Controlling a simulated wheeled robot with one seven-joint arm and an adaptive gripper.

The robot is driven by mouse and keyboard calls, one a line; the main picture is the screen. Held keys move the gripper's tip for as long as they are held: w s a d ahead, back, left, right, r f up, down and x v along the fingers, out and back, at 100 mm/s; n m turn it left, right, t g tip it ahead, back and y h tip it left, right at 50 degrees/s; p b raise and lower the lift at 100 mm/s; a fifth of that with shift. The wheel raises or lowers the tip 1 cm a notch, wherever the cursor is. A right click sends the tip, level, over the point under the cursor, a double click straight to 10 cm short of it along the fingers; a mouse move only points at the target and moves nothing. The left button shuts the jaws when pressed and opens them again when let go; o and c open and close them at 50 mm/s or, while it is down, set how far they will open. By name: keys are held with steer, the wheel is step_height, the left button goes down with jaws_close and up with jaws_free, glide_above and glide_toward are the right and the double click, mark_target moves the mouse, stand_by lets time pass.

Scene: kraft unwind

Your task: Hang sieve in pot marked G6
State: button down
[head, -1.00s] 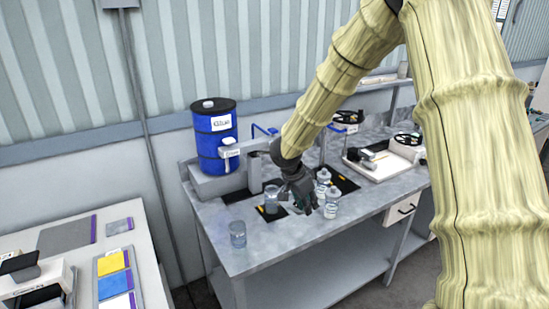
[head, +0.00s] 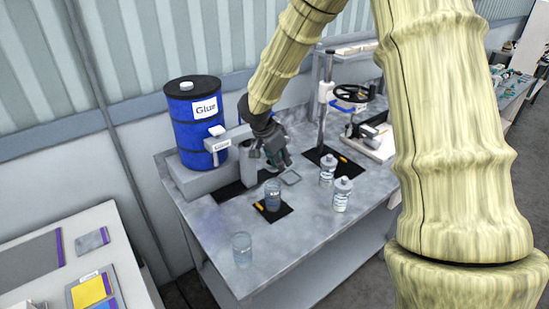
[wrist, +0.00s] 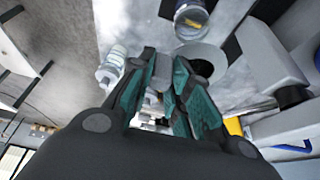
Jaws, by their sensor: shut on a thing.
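My gripper (head: 281,162) is over the back left of the workbench, beside a grey cylindrical pot (head: 251,163). In the wrist view its teal fingers (wrist: 163,72) are closed on a small grey piece (wrist: 160,68), which I take to be the sieve's handle. The sieve's mesh cannot be made out. A thin pale outline (head: 291,177) shows just below the fingertips; I cannot tell whether it belongs to the sieve. In the wrist view a round grey rim (wrist: 207,58) with a dark inside lies right of the fingers. No G6 mark is readable.
A glass jar (head: 272,196) stands on a dark mat in front of my gripper. Another (head: 241,250) stands near the front left edge. Two white-capped bottles (head: 327,168) (head: 342,195) stand to the right. A blue Glue drum (head: 194,124) with a tap arm is at the left.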

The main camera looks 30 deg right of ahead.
steer(key=shift+s+d, duration=0.1)
steer(key=shift+s, duration=0.3)
steer(key=f+b, duration=0.1)
steer(key=w+f+b, duration=0.1)
steer(key=f, duration=0.1)
steer(key=shift+w, duration=0.15)
steer(key=shift+s+f+b, duration=0.35)
steer(key=shift+s+b, duration=0.2)
steer(key=shift+b, duration=0.35)
steer(key=shift+w+f+b, duration=0.2)
steer(key=shift+f+b, duration=0.45)
steer(key=shift+f, duration=1.65)
